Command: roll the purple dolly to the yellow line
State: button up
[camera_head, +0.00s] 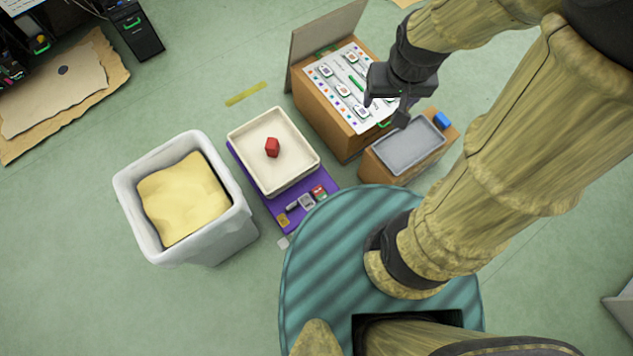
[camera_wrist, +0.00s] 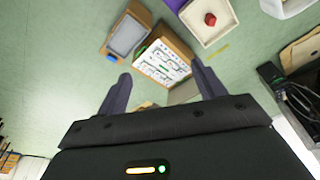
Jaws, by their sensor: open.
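The purple dolly (camera_head: 322,183) sits on the floor, carrying a cream tray (camera_head: 301,177) with a red block (camera_head: 272,147) in it. Several small items lie on the dolly's near end. The dolly also shows at the top of the wrist view (camera_wrist: 174,4). The yellow line (camera_head: 246,94) is a short strip on the floor beyond the dolly, up and left of it, apart from it. My gripper (camera_head: 384,112) is open above the desk, right of the dolly. In the wrist view the fingers (camera_wrist: 160,88) are spread with nothing between them.
A white bin (camera_head: 236,235) with yellow contents stands close left of the dolly. A wooden desk (camera_head: 316,117) with a patterned sheet (camera_head: 343,107) and a low stand with a grey tray (camera_head: 407,145) stand to its right. Floor between dolly and line looks clear.

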jog(key=w+a+f+n+g+b, duration=0.1)
jog(key=w+a+f+b, duration=0.15)
jog(key=f+b, duration=0.8)
jog(key=w+a+f+n+b, duration=0.1)
jog(key=w+a+f+b, duration=0.15)
jog(key=f+b, duration=0.85)
jog(key=w+a+f+n+g+b, duration=0.15)
jog(key=w+f+b, duration=0.35)
jog(key=f, duration=1)
jog(key=n+b, duration=0.3)
jog(key=b, duration=1.9)
send_over(317, 189)
notch_tip(317, 189, down, 32)
jog(key=shift+f, duration=0.15)
notch_tip(317, 189, down, 18)
jog(key=b, duration=0.9)
jog(key=shift+r+b, duration=0.25)
jog(key=shift+b, duration=0.15)
jog(key=c, duration=1.4)
